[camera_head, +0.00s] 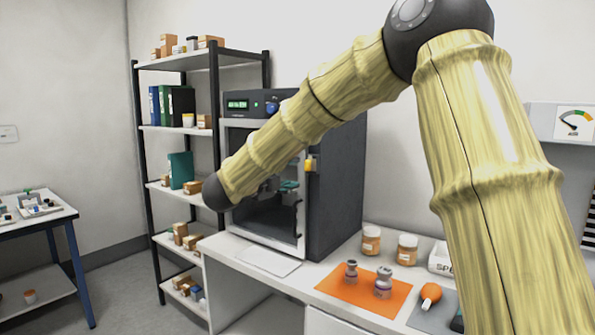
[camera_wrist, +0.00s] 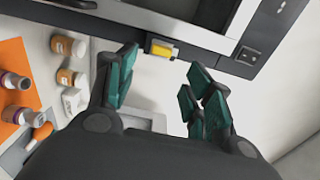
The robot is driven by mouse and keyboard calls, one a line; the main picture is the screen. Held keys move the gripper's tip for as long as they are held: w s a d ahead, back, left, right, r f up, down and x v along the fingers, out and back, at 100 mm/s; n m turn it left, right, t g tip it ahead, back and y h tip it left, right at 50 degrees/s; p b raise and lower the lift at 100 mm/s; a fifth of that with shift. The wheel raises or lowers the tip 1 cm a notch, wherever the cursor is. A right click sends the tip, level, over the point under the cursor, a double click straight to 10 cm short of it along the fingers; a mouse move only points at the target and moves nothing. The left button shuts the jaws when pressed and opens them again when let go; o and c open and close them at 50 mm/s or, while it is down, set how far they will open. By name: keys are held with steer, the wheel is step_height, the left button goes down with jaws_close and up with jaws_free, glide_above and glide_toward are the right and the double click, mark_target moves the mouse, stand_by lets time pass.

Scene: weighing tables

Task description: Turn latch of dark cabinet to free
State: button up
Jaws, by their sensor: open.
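The dark cabinet (camera_head: 340,190) stands on the white bench, with a light-framed glass front and a display on top. Its yellow latch (camera_head: 310,164) sits at the right edge of the door frame. My gripper (camera_wrist: 160,85) is open, with teal finger pads on both sides of an empty gap. The fingers look apart from the latch. In the head view my arm crosses in front of the cabinet and covers part of its front.
An orange mat (camera_head: 363,288) with two small jars lies on the bench, right of the cabinet. Two amber jars (camera_head: 371,240) stand behind it. A white plate (camera_head: 267,260) lies before the cabinet. A shelf rack (camera_head: 140,150) stands to the left.

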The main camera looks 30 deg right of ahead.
steer(key=shift+v, duration=1.55)
steer(key=w+a+f+n+t+y+p, duration=0.1)
steer(key=w+f+n+t, duration=0.1)
steer(key=f+n, duration=0.35)
steer(key=w+a+f+n+t+y+p, duration=0.1)
steer(key=a+f+n+t+y, duration=0.1)
steer(key=f, duration=0.6)
steer(key=s+a+f+n+y+p, duration=0.1)
steer(key=s+a+f+n+y, duration=0.2)
steer(key=f, duration=0.7)
steer(key=s+a+f+n+y+p, duration=0.1)
steer(key=s+a+f+n+y, duration=0.15)
steer(key=f+n, duration=0.55)
steer(key=s+a+f+n+y+p, duration=0.1)
steer(key=s+a+f+n+y, duration=0.2)
steer(key=f, duration=1)
steer(key=s+a+f+n+g+y+p, duration=0.1)
steer(key=s+a+f+n+g+y, duration=0.15)
steer(key=s+f, duration=0.6)
steer(key=s+a+f+n+g+y+p, duration=0.1)
steer(key=s+f+n+g+p, duration=0.15)
steer(key=s+f, duration=0.6)
steer(key=s+a+f+n+g+y+p, duration=0.1)
steer(key=s+n+g, duration=0.3)
steer(key=s, duration=2.2)
steer(key=shift+a+f+n+g+y, duration=0.35)
steer(key=shift+a+f+g+y, duration=0.05)
steer(key=shift+g, duration=0.5)
